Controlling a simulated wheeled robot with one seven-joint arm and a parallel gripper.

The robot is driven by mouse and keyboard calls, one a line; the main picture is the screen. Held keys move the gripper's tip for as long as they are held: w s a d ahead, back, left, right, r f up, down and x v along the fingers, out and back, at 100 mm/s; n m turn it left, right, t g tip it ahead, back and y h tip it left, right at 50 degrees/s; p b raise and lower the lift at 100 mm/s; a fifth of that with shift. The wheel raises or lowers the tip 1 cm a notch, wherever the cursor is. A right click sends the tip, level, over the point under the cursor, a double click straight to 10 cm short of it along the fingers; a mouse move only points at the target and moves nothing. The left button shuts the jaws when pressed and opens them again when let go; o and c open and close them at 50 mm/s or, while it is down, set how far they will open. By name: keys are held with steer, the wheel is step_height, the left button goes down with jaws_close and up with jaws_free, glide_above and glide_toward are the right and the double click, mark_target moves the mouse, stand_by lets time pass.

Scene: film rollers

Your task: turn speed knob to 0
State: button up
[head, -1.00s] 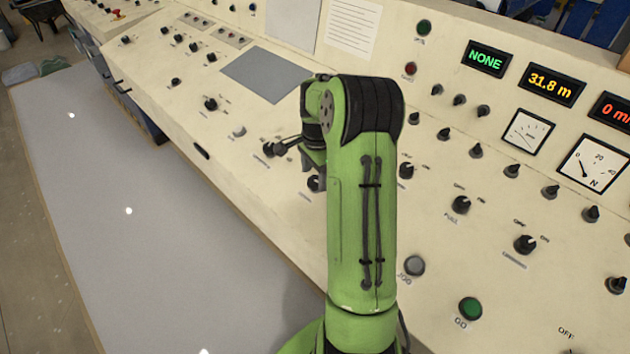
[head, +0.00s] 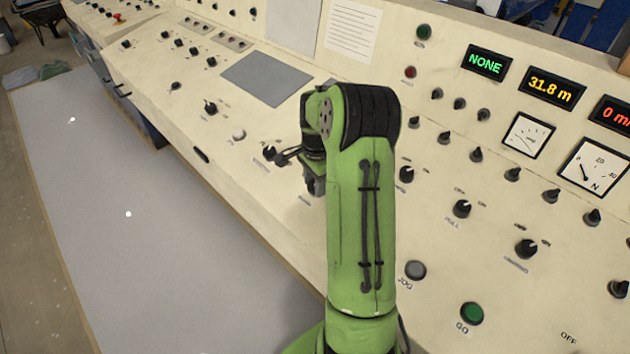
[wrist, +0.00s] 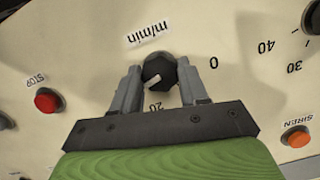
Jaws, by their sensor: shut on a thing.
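The speed knob (wrist: 159,72) is black and round, with a white pointer line, and stands on the cream panel in the wrist view. The mark "m/min" is printed beside it, "0" to its right and "20" just below it in the picture. The pointer slants to the lower left, away from the "0". My gripper (wrist: 160,82) has its two grey fingers on either side of the knob and is shut on it. In the head view my green arm covers most of this area, so the knob cannot be made out there.
In the wrist view a red STOP button (wrist: 47,101) lies to the left and an orange SIREN button (wrist: 297,137) to the lower right. Another dark knob (wrist: 314,18) is at the right edge. In the head view a green GO button (head: 472,313) and a grey JOG button (head: 415,270) sit right of my arm.

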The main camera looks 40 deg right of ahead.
steer(key=shift+r+n, duration=0.1)
steer(key=shift+n, duration=0.2)
steer(key=n+p, duration=0.2)
steer(key=n, duration=0.1)
steer(key=shift+g+p, duration=0.3)
steer(key=shift+g, duration=0.1)
steer(key=n+g+p, duration=0.1)
steer(key=n+p, duration=0.1)
steer(key=n, duration=0.2)
steer(key=shift+w, duration=0.2)
steer(key=n+h+p, duration=0.1)
steer(key=n, duration=0.3)
steer(key=shift+g, duration=0.3)
steer(key=n+p, duration=0.1)
steer(key=n, duration=0.3)
steer(key=shift+a+h, duration=0.1)
steer(key=shift+h, duration=0.3)
steer(key=n+p, duration=0.1)
steer(key=n, duration=0.3)
steer(key=shift+a+h, duration=0.1)
steer(key=shift+h, duration=0.3)
steer(key=n+p, duration=0.1)
steer(key=n, duration=0.2)
steer(key=shift+a+n+h, duration=0.1)
steer(key=shift+n+h, duration=0.2)
steer(key=shift+h, duration=0.1)
steer(key=n+h+p, duration=0.1)
steer(key=n, duration=0.5)
steer(key=shift+p, duration=0.4)
steer(key=shift+n, duration=0.3)
